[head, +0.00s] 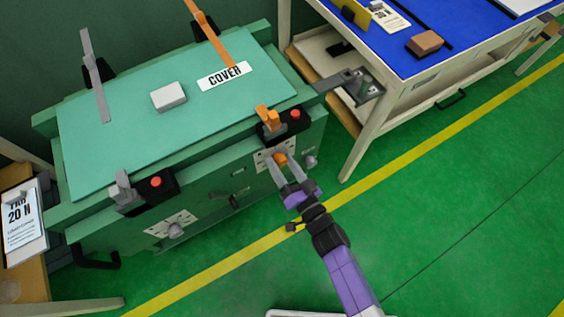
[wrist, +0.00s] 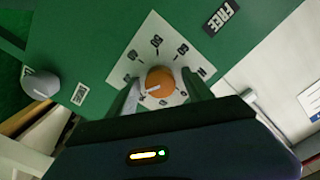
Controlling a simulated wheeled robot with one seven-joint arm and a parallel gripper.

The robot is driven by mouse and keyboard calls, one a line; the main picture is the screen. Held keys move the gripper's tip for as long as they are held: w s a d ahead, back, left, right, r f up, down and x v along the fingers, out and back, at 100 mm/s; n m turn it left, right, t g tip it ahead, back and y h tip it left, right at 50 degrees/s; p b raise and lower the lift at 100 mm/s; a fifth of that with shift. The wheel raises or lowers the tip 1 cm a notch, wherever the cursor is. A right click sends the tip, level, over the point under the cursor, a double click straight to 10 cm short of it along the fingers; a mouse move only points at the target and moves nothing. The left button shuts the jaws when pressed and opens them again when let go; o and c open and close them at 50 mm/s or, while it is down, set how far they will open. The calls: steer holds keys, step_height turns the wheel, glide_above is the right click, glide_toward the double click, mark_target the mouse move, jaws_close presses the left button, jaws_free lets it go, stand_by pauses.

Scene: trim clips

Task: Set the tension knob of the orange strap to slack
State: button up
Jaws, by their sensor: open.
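The orange strap (head: 210,32) lies at the far right of the green cover, with its orange latch (head: 268,118) on the cabinet's front edge. Its orange tension knob (head: 281,158) sits on a white dial plate on the cabinet front. In the wrist view the knob (wrist: 163,79) has a white pointer line aimed left and slightly down. Small dark marks ring it on the plate (wrist: 150,37); I cannot read them surely. My gripper (head: 283,164) is open, with its fingers on either side of the knob. I cannot tell whether they touch it.
A grey knob (head: 175,230) on a second white plate sits left on the cabinet front. A red button (head: 295,114) is beside the orange latch. A grey strap (head: 95,75) crosses the cover's left. A blue-topped bench (head: 440,25) stands right. Green floor is free in front.

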jaws_close()
stand_by(0.3)
steer(key=shift+n, duration=0.3)
steer(key=n+b, duration=0.1)
steer(key=n, duration=0.4)
steer(key=n+b, duration=0.2)
steer(key=n, duration=0.4)
steer(key=shift+f+n, duration=0.1)
steer(key=shift+n, duration=0.3)
steer(key=n+b, duration=0.1)
steer(key=n, duration=0.4)
steer(key=shift+b, duration=0.4)
steer(key=n+b, duration=0.2)
steer(key=n, duration=0.4)
steer(key=shift+a, duration=0.1)
steer(key=shift+n, duration=0.3)
